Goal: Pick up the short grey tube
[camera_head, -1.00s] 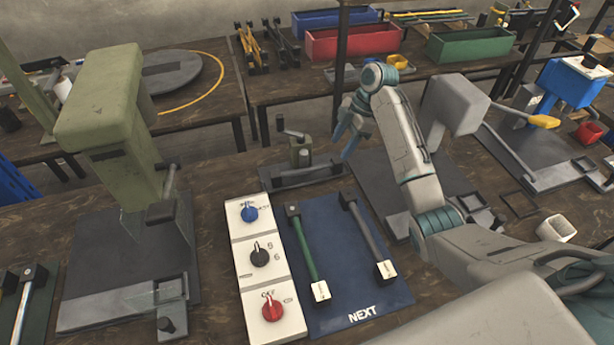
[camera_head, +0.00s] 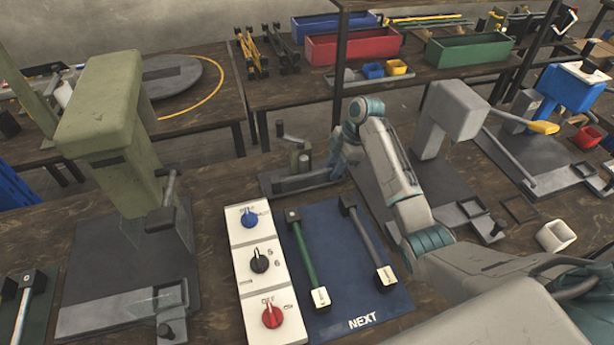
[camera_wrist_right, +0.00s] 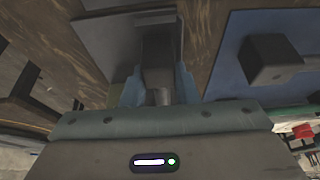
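My right gripper (camera_head: 338,166) points down at the right end of a small dark fixture plate behind the blue mat. A grey bar (camera_head: 305,183) lies along this plate; I cannot tell whether it is the short grey tube. In the right wrist view the fingers (camera_wrist_right: 159,92) are apart, with a dark block (camera_wrist_right: 158,55) and a small grey round piece (camera_wrist_right: 160,97) between them; contact cannot be told. Another grey tube (camera_head: 366,240), with a black end and a white-tagged end, lies on the blue mat (camera_head: 335,295). My left gripper is not in view.
A green tube (camera_head: 305,255) lies on the mat's left side. A white switch panel (camera_head: 247,270) stands left of it. A green press (camera_head: 120,150) is at left, a grey press (camera_head: 450,110) to the right of my arm. Bins (camera_head: 352,44) stand on the back table.

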